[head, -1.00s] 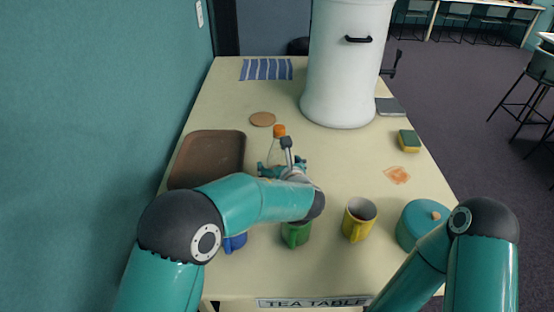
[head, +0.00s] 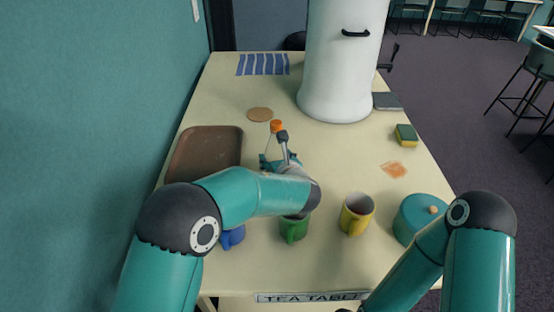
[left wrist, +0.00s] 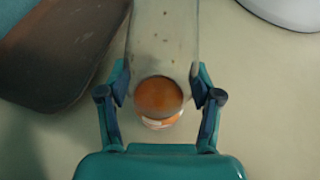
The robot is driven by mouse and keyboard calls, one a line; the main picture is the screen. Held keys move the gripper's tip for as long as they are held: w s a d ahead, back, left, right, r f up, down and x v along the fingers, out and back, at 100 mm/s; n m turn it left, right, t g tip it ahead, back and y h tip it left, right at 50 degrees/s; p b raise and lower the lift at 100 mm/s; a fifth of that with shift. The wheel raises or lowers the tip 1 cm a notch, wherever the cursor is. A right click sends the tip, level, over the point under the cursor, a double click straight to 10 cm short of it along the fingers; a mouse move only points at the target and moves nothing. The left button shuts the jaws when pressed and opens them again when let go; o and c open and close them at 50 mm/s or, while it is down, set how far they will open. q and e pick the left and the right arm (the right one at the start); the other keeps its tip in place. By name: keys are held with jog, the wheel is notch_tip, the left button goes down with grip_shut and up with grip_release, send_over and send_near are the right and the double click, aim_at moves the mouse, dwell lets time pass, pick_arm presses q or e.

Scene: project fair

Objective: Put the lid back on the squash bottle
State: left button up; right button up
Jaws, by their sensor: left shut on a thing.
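The squash bottle (head: 272,146) is clear and stands about upright beyond my left wrist. An orange lid (head: 276,126) shows at its top; I cannot tell how firmly it sits. My left gripper (head: 277,162) is shut on the bottle's body. In the left wrist view the gripper (left wrist: 158,88) has a finger on each side of the clear bottle (left wrist: 164,40). An orange disc, seemingly the drink, shows low in the bottle there, and the bottle's top is out of that view. Whether its base touches the table is hidden. My right gripper is out of view.
A brown tray (head: 207,151) lies left of the bottle, a round coaster (head: 260,114) behind it. A white urn (head: 340,75) stands at the back. Blue (head: 232,238), green (head: 293,229) and yellow (head: 356,216) mugs stand in front; a teal pot (head: 414,218) is at the right.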

pick_arm(q)
jog(key=shift+r, duration=0.1)
notch_tip(320, 180, up, 20)
dwell(0.5)
jog(key=o, duration=0.6)
jog(key=c, duration=1)
jog(key=shift+c, duration=0.2)
